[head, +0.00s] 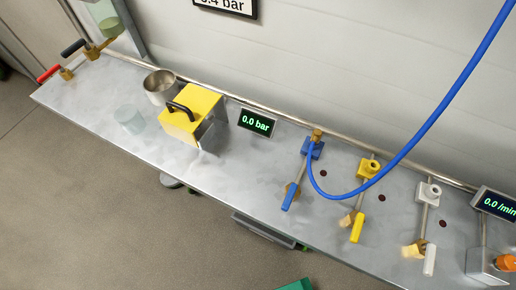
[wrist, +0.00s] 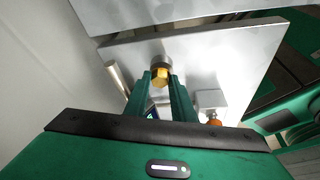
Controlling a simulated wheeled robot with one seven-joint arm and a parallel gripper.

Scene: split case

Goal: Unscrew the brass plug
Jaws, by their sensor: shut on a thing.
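The brass plug (wrist: 160,76) shows in the wrist view as a small hexagonal golden head. It sits at a round dark grey collar (wrist: 160,60) on a grey metal surface. My gripper (wrist: 164,82) has its two green fingers on either side of the plug and is shut on it. The fingers hide part of the plug's sides, and its thread is not visible. My gripper is not in the head view, and I cannot make out this plug there.
In the head view, a metal bench (head: 100,95) carries a yellow box (head: 191,113), a steel cup (head: 159,86), a clear beaker (head: 129,120) and blue, yellow and white valves. A blue hose (head: 420,130) arches over it. The display (head: 257,122) reads 0.0 bar.

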